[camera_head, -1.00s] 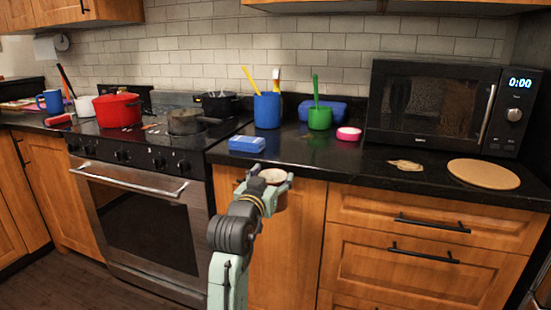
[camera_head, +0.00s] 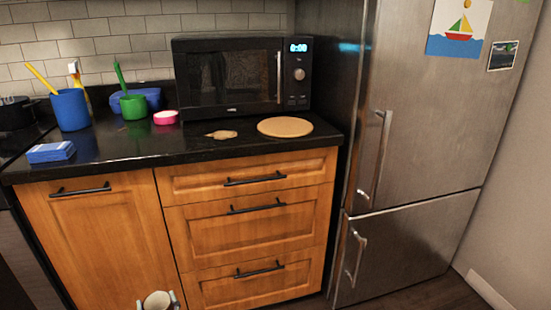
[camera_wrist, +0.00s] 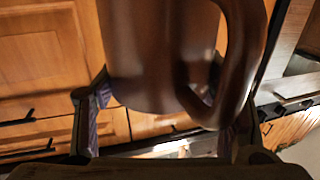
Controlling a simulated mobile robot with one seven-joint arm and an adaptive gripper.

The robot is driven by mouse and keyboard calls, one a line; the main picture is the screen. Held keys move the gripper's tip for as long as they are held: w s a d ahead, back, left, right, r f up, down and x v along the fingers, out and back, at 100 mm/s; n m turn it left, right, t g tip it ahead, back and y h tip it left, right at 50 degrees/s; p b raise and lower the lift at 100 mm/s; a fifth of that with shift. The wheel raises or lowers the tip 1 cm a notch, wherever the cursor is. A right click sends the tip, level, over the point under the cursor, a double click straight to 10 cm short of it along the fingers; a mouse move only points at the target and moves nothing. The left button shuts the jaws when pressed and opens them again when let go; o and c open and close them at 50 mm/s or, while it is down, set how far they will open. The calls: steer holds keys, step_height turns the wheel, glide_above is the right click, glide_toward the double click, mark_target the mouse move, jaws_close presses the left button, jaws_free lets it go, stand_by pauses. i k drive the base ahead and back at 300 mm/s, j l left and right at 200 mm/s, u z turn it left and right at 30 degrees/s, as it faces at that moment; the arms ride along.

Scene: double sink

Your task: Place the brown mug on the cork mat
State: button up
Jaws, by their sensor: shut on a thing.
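The brown mug (camera_wrist: 150,60) fills the upper middle of the wrist view, with its handle on the right. My gripper (camera_wrist: 165,125) is shut on the mug, one finger on each side of it. In the head view the mug (camera_head: 157,300) shows only its pale open top at the bottom edge, in front of the cabinet and below the counter; the gripper (camera_head: 158,304) is mostly cut off there. The round tan cork mat (camera_head: 285,127) lies flat on the black counter, right of centre, in front of the microwave. Nothing stands on it.
The microwave (camera_head: 238,75) stands behind the mat. A small tan spill-like patch (camera_head: 222,135) lies left of the mat. The fridge (camera_head: 425,120) stands right of the counter.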

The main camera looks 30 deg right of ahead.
mark_target(287, 126)
steer(key=k+l+z, duration=0.1)
steer(key=l+z, duration=0.55)
steer(key=z, duration=0.25)
steer(key=k+l, duration=0.05)
